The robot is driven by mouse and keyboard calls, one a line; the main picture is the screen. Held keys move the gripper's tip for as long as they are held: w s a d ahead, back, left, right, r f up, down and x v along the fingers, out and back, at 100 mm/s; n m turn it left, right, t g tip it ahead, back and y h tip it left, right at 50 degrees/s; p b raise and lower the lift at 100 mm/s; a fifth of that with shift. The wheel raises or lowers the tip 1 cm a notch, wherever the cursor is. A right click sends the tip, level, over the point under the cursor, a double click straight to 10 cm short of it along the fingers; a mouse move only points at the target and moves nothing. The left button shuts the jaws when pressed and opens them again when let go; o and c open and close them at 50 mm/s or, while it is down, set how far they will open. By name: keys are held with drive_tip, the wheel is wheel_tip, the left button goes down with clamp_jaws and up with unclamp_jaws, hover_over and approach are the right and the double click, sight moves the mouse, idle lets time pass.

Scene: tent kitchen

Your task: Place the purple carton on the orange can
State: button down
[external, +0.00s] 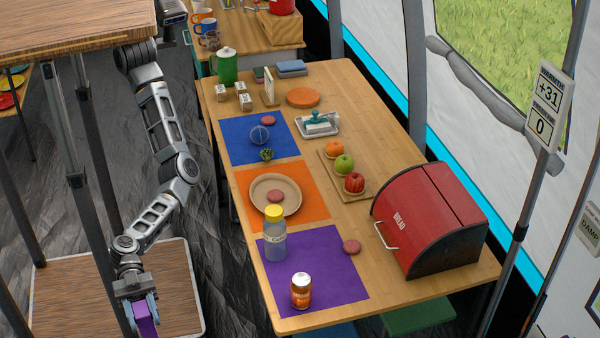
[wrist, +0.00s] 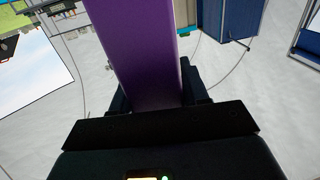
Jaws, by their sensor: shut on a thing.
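The purple carton (external: 145,317) is held in my gripper (external: 143,300) at the lower left of the external view, away from the table. In the wrist view the purple carton (wrist: 140,50) rises between the dark fingers of my gripper (wrist: 155,95); its far end is cut off by the frame. The orange can (external: 301,291) stands upright on the purple mat (external: 340,270), near the table's front edge. Its light top is bare.
A yellow-capped bottle (external: 274,235) stands on the purple mat behind the can. A red bread box (external: 430,220) fills the table's right front. A plate (external: 256,190) lies on the orange mat. A wooden counter (external: 75,25) overhangs the upper left.

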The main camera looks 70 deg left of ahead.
drive_tip(key=shift+s+a+f+t, duration=0.3)
drive_tip(key=shift+s, duration=0.15)
drive_tip(key=shift+w+a+n+t+p, duration=0.15)
drive_tip(key=shift+a+n+t+p, duration=0.15)
drive_tip(key=shift+n+t+p, duration=0.15)
drive_tip(key=w+a+r+n+t+y+p, duration=0.2)
drive_tip(key=w+a+r+t, duration=0.1)
drive_tip(key=w, duration=0.7)
drive_tip(key=w+a+r+n+t+y+p, duration=0.1)
drive_tip(key=w+a+r+n+t+p, duration=0.15)
drive_tip(key=w, duration=0.75)
drive_tip(key=w+a+r+n+t+y+p, duration=0.2)
drive_tip(key=w+a+t, duration=0.15)
drive_tip(key=w, duration=0.65)
drive_tip(key=w+a+f+p, duration=0.2)
drive_tip(key=w+a+f, duration=0.1)
drive_tip(key=w+f, duration=0.7)
drive_tip(key=shift+w+a+f, duration=0.2)
drive_tip(key=shift+w+f, duration=0.15)
drive_tip(key=shift+w, duration=0.4)
drive_tip(key=shift+f+b, duration=0.25)
drive_tip(key=shift+b, duration=0.1)
